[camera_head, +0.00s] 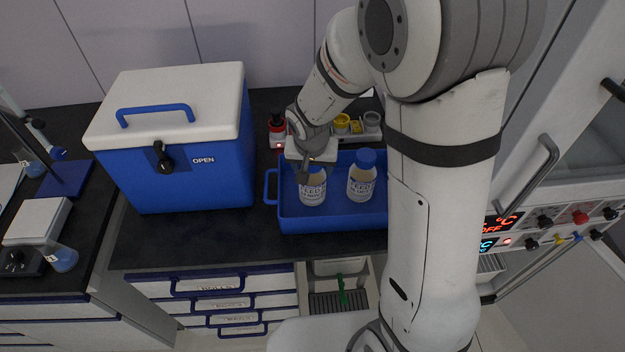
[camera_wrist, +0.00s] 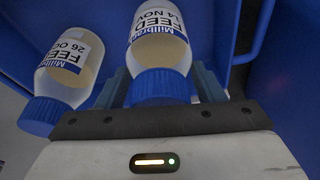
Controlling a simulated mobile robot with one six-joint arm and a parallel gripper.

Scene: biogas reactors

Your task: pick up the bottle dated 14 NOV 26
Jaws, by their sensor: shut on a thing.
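The bottle labelled FEED and 14 NOV (camera_wrist: 160,48) has a blue cap and a white label. In the wrist view it is between my gripper's fingers (camera_wrist: 162,84), which are shut on it near the cap. The year on its label is not readable. In the head view this is the left bottle (camera_head: 312,188), under my gripper (camera_head: 309,165). I cannot tell whether its base touches the blue tray (camera_head: 335,222). A second FEED bottle (camera_head: 361,180) is to its right, upright in the tray. In the wrist view its label reads 26 OC, cut off (camera_wrist: 70,60).
A blue cooler box with a white lid (camera_head: 185,135) stands left of the tray. Small containers with yellow and red parts (camera_head: 345,124) are behind the tray. A control panel (camera_head: 545,222) is at the right. Drawers (camera_head: 220,305) are below the dark worktop.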

